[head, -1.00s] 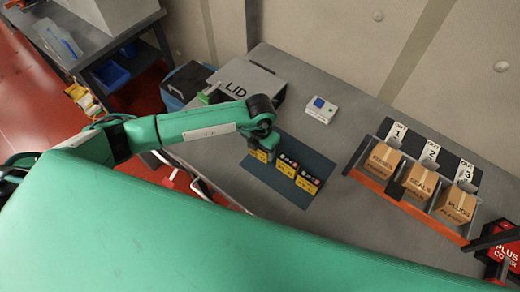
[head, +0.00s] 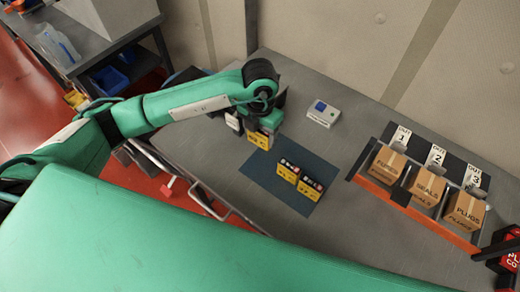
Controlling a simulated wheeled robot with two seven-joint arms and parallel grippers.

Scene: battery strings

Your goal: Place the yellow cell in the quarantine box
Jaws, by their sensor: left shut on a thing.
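My left gripper (head: 265,126) is shut on a yellow cell (head: 257,141) and holds it above the back left corner of the dark blue mat (head: 258,172). Two more dark-topped yellow cells, a left one (head: 287,173) and a right one (head: 311,188), stand side by side on the mat. I cannot pick out the quarantine box; my left arm covers most of the area behind and left of the mat, where the grey lidded box stood. My right gripper is out of view.
A small grey device with a blue button (head: 323,114) sits behind the mat. At right, a rack (head: 417,209) holds brown cartons marked fuses (head: 387,161), seals (head: 427,186) and plugs (head: 465,211). A red box (head: 510,262) is at the right edge. Bare grey table lies between mat and rack.

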